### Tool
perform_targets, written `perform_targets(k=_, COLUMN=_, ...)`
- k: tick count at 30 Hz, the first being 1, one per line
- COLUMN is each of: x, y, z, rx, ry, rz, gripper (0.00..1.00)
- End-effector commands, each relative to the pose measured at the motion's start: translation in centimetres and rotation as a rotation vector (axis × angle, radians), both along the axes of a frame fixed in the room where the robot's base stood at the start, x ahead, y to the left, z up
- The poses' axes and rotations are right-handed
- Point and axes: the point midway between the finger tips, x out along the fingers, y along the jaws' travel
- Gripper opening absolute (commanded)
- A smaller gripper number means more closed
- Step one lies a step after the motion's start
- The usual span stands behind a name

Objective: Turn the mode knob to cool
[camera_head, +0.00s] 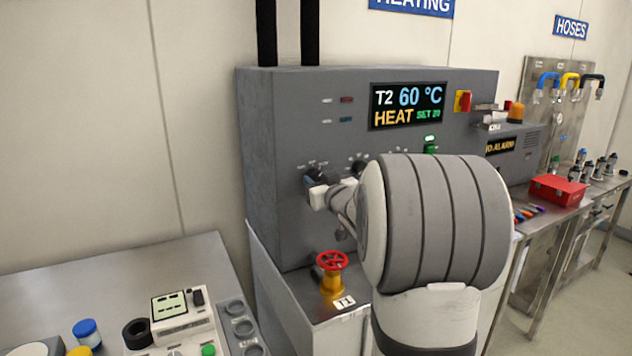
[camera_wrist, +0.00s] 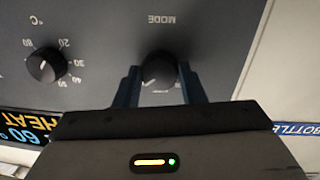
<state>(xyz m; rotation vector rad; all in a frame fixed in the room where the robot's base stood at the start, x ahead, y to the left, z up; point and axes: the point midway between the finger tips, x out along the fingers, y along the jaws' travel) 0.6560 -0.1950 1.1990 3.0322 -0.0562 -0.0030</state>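The mode knob (camera_wrist: 158,70) is a round black knob on the grey heating unit (camera_head: 285,120). The wrist view shows it upside down, with its MODE label beside it and a pale mark toward the lower left of its face. My gripper (camera_wrist: 159,68) has one dark blue finger on each side of the knob, very close to its edges. Whether both fingers press on it I cannot tell. In the head view my gripper (camera_head: 317,190) is at the panel's left and partly covers the knob. The display (camera_head: 408,106) reads T2 60 °C, HEAT, SET 20.
A second black knob with a °C scale (camera_wrist: 46,65) sits beside the mode knob. A red valve wheel (camera_head: 332,261) stands below my wrist. A red and yellow switch (camera_head: 463,101) and a lit green button (camera_head: 430,146) are on the panel's right.

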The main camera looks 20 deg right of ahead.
Motion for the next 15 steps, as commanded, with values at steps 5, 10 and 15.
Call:
perform_targets(k=5, x=-0.02, y=-0.02, z=-0.01, rx=0.000, ry=0.000, rz=0.000, gripper=0.21)
perform_targets(k=10, x=-0.05, y=0.59, z=-0.06, rx=0.000, ry=0.001, rz=0.000, gripper=0.14)
perform_targets(k=15, x=-0.05, y=0.03, z=-0.20, rx=-0.022, ry=-0.001, rz=0.000, gripper=0.14)
